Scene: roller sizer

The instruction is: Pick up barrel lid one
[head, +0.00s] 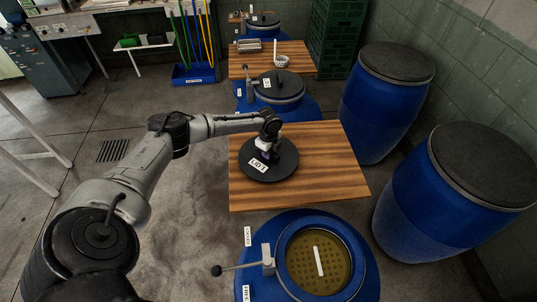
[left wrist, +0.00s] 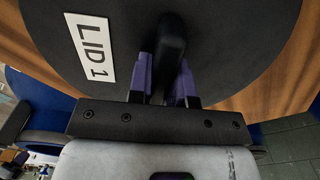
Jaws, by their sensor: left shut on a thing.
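Barrel lid one (head: 284,167) is a round black disc with a white label reading LID 1. It is at the wooden table in the middle of the head view. In the left wrist view the lid (left wrist: 235,60) fills the upper part, with its label (left wrist: 91,48) left of the fingers. My left gripper (head: 267,149) is over the lid's middle, its purple fingers (left wrist: 166,75) shut on the lid's upright black handle (left wrist: 172,38). I cannot tell whether the lid touches the table. My right gripper is not in view.
An open blue barrel (head: 367,285) with a lever and a perforated yellowish inside stands in front of the wooden table (head: 330,185). A lidded blue barrel (head: 297,108) stands behind it. Large blue barrels with dark tops (head: 407,215) line the right wall. The table's right side is clear.

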